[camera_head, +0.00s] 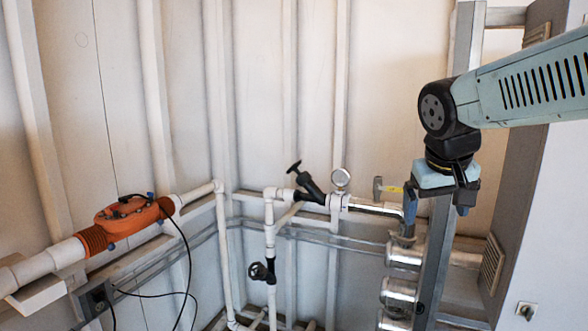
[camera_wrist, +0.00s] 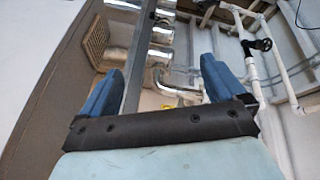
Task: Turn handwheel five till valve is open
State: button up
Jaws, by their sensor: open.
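Two black handwheels show in the head view, and I cannot read a number on either. The upper handwheel (camera_head: 294,167) sits on a tilted black valve body (camera_head: 311,188) in the white pipe run. The lower handwheel (camera_head: 258,271) is on the vertical white pipe below and left of it. One black handwheel (camera_wrist: 263,45) also shows at the upper right of the wrist view, outside the fingers. My gripper (camera_head: 436,207) points down, to the right of both handwheels and apart from them. In the wrist view its blue fingers (camera_wrist: 160,76) are spread with nothing held between them.
A pressure gauge (camera_head: 341,178) and a yellow-marked lever (camera_head: 391,189) stand between the upper handwheel and my gripper. Shiny metal pipes (camera_head: 398,294) lie below the gripper. An orange unit (camera_head: 128,217) with black cables is at the left. A grey post (camera_head: 440,250) rises close by the gripper.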

jog(key=w+a+r+h, duration=0.1)
jog(key=w, duration=0.3)
jog(key=w+a+r+h, duration=0.1)
jog(key=w+a, duration=0.1)
jog(key=w, duration=0.3)
jog(key=w+a+r, duration=0.1)
jog(key=w, duration=0.4)
jog(key=shift+w+a+h, duration=0.2)
jog(key=shift+a+h, duration=0.05)
jog(key=shift+h, duration=0.15)
jog(key=n+t+h, duration=0.1)
jog(key=t+h, duration=0.4)
jog(key=t, duration=0.2)
send_near(293, 167)
jog(key=x, duration=0.4)
jog(key=w+a+x, duration=0.1)
jog(key=x, duration=0.3)
jog(key=a+x, duration=0.1)
jog(key=x, duration=0.4)
jog(key=shift+w+f, duration=0.1)
jog(key=shift+w, duration=0.15)
jog(key=shift+c, duration=0.4)
jog(key=c, duration=0.9)
jog(key=shift+o, duration=0.2)
jog(key=shift+n+y, duration=0.3)
jog(key=shift+y, duration=0.1)
